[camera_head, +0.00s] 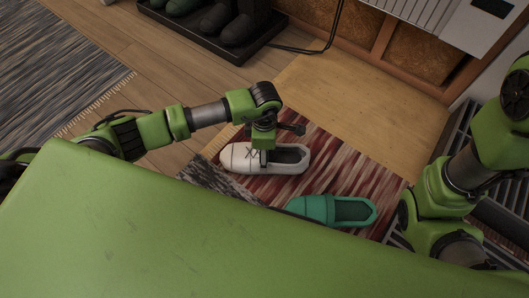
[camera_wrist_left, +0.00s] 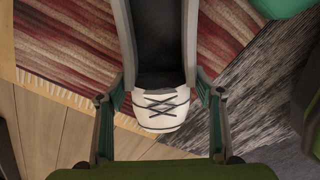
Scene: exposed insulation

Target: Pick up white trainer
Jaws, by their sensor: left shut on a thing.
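The white trainer (camera_head: 236,157) has dark crossed laces and a dark opening, and is over the red and cream striped rug with its toe to the left. My left gripper (camera_head: 264,156) reaches down over its middle and is shut on it. In the left wrist view the trainer (camera_wrist_left: 163,108) sits between the two fingers, one along each side. I cannot tell whether its sole touches the rug. My right arm shows at the right of the head view, but its fingers do not.
A teal shoe (camera_head: 316,208) lies just in front of the white trainer. A black tray (camera_head: 234,54) with dark boots stands at the back. Exposed insulation (camera_head: 418,58) and a white panel line the back wall. Bare wooden floor (camera_head: 330,95) is clear behind the rug.

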